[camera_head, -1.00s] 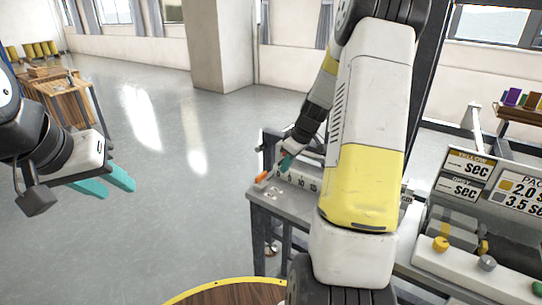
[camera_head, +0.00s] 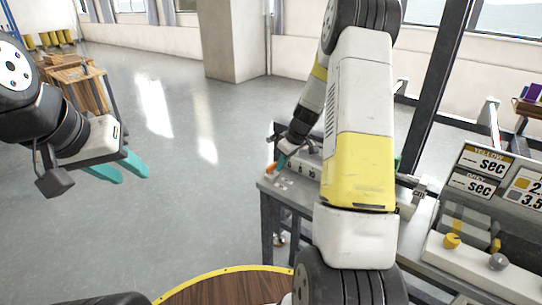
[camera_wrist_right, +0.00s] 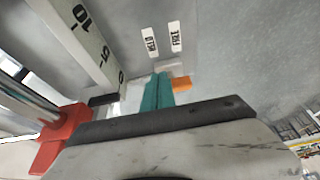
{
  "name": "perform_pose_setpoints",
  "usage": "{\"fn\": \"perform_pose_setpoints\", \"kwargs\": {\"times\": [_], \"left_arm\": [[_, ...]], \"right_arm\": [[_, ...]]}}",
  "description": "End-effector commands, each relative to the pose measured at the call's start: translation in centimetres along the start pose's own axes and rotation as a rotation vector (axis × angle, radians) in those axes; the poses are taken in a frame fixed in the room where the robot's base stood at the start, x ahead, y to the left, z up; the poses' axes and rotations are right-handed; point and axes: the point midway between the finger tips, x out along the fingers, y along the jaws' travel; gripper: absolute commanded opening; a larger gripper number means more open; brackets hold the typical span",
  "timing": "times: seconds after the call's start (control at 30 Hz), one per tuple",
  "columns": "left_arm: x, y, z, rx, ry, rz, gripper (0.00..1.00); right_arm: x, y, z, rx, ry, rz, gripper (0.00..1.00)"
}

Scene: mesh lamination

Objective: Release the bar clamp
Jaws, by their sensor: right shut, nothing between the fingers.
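The orange lever (camera_head: 270,168) of the bar clamp is at the near left end of the grey bench. In the right wrist view its orange end (camera_wrist_right: 182,84) shows just right of my fingers, below the FREE label (camera_wrist_right: 175,37). The HELD label (camera_wrist_right: 150,42) is left of that. My right gripper (camera_wrist_right: 157,88) is shut and empty, its teal fingers right beside the lever; whether they touch it I cannot tell. It also shows in the head view (camera_head: 282,160). My left gripper (camera_head: 134,170) is open and empty, over the floor at left.
A white scale bar (camera_wrist_right: 82,38) and a red block (camera_wrist_right: 65,135) beside a metal rod lie left of my right fingers. A round wooden table (camera_head: 225,288) is at the bottom. A panel with "sec" signs (camera_head: 480,175) stands at right.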

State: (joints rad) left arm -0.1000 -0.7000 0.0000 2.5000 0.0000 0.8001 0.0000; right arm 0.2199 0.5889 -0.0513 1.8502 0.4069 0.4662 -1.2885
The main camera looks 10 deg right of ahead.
Motion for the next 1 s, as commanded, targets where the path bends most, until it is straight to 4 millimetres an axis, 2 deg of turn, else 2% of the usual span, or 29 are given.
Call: {"fn": "perform_pose_setpoints", "kwargs": {"times": [1.0], "left_arm": [[0.00,0.00,0.00,0.000,0.000,0.000,0.36]], "right_arm": [[0.16,0.67,-0.39,-0.188,0.002,-0.076,0.00]]}}
